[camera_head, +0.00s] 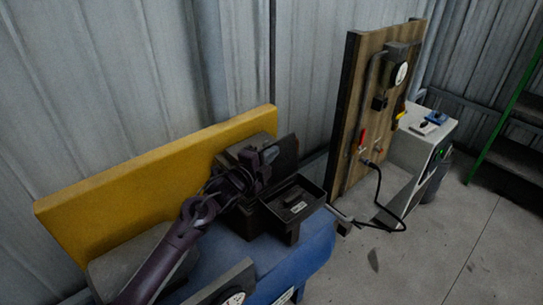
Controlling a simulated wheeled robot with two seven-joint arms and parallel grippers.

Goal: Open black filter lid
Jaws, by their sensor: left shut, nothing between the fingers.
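A black open-topped box (312,207) with a small dark block inside stands on the blue machine body in the middle of the view. Behind it a dark panel (288,152), which looks like the filter lid, stands raised next to a dark block (240,154). The panel's hinge side is hidden. My left gripper (268,152) is shut and empty, in front of the dark block and just left of the panel. I cannot tell if it touches the panel. My right gripper is out of view.
A yellow panel (130,190) stands behind my left arm. The blue body (315,250) and a gauge (235,298) lie nearer. To the right, a wooden board (352,110) carries a gauge and hoses, with a white cabinet (428,130) beside it. Grey floor (440,250) is open at right.

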